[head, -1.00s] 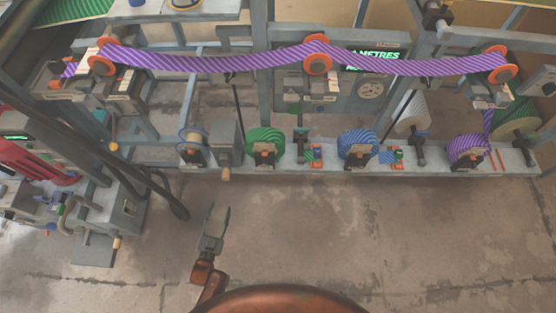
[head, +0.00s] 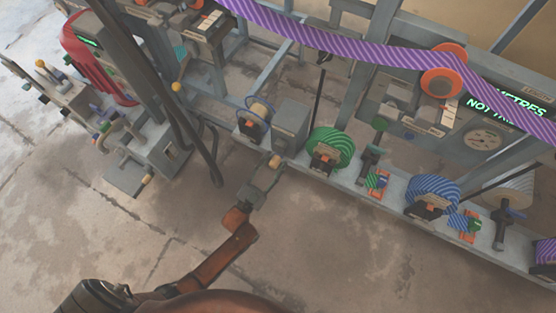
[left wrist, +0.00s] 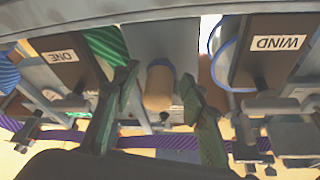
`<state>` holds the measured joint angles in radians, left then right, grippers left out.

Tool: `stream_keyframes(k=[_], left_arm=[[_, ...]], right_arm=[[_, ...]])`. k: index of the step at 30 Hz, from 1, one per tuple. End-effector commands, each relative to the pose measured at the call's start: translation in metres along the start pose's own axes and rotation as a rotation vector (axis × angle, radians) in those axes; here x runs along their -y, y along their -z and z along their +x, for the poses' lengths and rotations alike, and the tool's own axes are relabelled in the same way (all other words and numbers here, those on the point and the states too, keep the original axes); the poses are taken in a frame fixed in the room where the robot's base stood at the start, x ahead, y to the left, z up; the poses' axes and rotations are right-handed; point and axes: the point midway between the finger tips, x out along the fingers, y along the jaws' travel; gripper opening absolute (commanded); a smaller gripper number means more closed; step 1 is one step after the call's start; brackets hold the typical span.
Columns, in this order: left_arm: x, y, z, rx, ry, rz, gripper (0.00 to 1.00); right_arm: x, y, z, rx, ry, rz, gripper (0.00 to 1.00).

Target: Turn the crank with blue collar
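A wooden crank handle (head: 275,161) sticks out from the front of a grey box (head: 291,127) on the bench rail. In the left wrist view the rounded tan handle (left wrist: 159,88) is in the middle, with a thin bluish band around its base. My left gripper (head: 264,176) is at this handle in the head view. In the left wrist view its two green-grey fingers (left wrist: 158,78) stand apart, one on each side of the handle, with visible gaps. My right gripper is not in view.
A spool with a blue rim (head: 256,112) sits left of the box, and a green striped roll (head: 331,147) sits right. A WIND sign (left wrist: 277,43) and a ONE sign (left wrist: 60,56) flank the handle. Dark cables (head: 205,160) hang at left. The floor in front is clear.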

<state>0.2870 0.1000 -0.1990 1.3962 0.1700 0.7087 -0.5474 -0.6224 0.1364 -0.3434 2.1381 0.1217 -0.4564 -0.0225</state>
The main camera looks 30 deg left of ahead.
Motion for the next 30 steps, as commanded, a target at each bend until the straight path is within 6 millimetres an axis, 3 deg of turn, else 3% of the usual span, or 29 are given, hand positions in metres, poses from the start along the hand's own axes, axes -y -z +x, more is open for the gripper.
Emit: stream_keyframes(k=[10, 27, 30], left_arm=[[0.0003, 0.0005, 0.0046, 0.0, 0.0, 0.0, 0.39], [-0.0002, 0.0002, 0.0041, 0.001, -0.001, 0.0, 0.0], [-0.0002, 0.0001, 0.004, 0.001, -0.001, 0.0, 0.0]], right_arm=[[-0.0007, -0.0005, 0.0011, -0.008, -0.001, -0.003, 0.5], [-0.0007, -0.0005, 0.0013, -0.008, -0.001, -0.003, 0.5], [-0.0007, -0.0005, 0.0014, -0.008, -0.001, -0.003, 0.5]])
